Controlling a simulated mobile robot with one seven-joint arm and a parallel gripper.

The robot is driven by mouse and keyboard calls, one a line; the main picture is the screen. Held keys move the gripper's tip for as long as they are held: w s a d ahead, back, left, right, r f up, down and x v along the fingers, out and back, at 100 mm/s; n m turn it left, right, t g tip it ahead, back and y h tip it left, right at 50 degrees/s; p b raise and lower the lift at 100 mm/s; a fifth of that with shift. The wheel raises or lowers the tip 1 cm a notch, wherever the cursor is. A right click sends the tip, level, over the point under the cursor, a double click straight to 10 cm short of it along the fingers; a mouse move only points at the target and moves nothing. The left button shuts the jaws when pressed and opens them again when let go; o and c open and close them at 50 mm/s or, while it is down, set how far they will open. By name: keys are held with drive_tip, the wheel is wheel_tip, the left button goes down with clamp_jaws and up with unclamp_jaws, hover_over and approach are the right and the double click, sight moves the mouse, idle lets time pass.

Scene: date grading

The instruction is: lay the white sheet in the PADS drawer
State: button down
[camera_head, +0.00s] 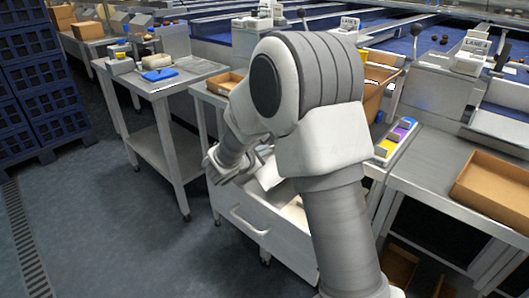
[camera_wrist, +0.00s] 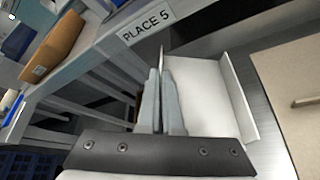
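The white sheet (camera_wrist: 205,90) is in the wrist view, a pale flat piece with an upturned edge on its right. My gripper (camera_wrist: 161,75) is closed on a thin edge at the sheet's left side, seen nearly edge-on. In the head view the sheet (camera_head: 268,174) shows as a tilted white patch beside my gripper (camera_head: 252,162), above the open drawer. The white drawer (camera_head: 262,226) is pulled out from under the bench, its handle facing front left. My arm hides much of its inside. No PADS label is readable.
A bench edge labelled PLACE 5 (camera_wrist: 148,27) lies beyond the fingers in the wrist view. A pale panel with a handle (camera_wrist: 290,90) is at right. In the head view, a steel table (camera_head: 160,78) stands left and a cardboard tray (camera_head: 492,186) right. Floor at left is clear.

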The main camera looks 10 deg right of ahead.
drive_tip(key=shift+f+b, duration=0.55)
drive_tip(key=shift+b, duration=0.25)
drive_tip(key=c, duration=1.1)
unclamp_jaws()
drive_tip(key=shift+r, duration=0.15)
